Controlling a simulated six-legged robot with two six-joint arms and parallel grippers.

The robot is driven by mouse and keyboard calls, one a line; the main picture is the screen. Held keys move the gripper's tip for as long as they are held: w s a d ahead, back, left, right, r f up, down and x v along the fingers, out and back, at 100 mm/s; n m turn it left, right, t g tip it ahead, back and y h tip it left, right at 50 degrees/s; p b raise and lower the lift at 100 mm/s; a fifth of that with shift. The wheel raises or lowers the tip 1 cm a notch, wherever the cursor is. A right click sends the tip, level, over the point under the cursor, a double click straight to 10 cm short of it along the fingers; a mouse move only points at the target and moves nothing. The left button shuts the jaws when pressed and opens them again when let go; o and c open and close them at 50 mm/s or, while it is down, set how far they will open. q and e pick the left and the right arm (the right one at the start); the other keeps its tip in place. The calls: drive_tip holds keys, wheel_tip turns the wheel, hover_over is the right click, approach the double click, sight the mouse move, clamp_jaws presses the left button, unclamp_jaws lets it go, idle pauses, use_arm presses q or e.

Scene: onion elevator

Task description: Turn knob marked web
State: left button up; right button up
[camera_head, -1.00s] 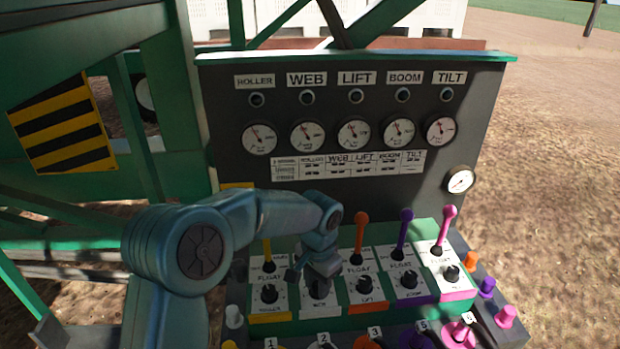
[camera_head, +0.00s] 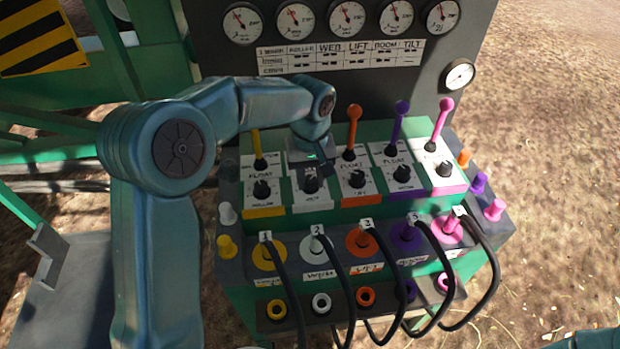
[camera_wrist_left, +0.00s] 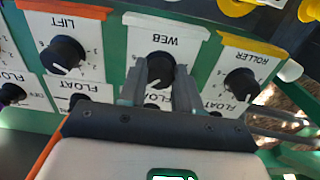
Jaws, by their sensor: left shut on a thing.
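The black web knob (camera_head: 310,184) sits on the white panel second from the left in the knob row. In the left wrist view the knob (camera_wrist_left: 160,68) is under the label "WEB", upside down there. My left gripper (camera_head: 309,166) reaches down to it from above. In the left wrist view the two grey fingers of my left gripper (camera_wrist_left: 158,88) stand on either side of the knob and are shut on it. The fingers hide part of the knob's sides and the "FLOAT" label. My right gripper is not in view.
The roller knob (camera_head: 262,189) and lift knob (camera_head: 356,178) stand close on either side. An orange lever (camera_head: 354,128) and a yellow lever (camera_head: 258,150) rise behind. Several black hoses (camera_head: 345,290) hang in front. Gauges (camera_head: 346,20) line the upright panel.

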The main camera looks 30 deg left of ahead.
use_arm(q)
drive_tip(key=n, duration=0.3)
drive_tip(key=n+b, duration=0.1)
drive_tip(key=shift+f+n, duration=0.3)
drive_tip(key=n+b, duration=0.1)
drive_tip(key=n, duration=0.4)
drive_tip(key=shift+n, duration=0.3)
drive_tip(key=n+b, duration=0.1)
drive_tip(key=n, duration=0.4)
drive_tip(key=shift+f, duration=0.1)
drive_tip(key=n, duration=0.5)
drive_tip(key=shift+n+b, duration=0.3)
drive_tip(key=shift+b, duration=0.05)
drive_tip(key=o, duration=1.1)
drive_tip(key=shift+a, duration=0.1)
drive_tip(key=shift+c, duration=0.2)
drive_tip(key=shift+r, duration=0.2)
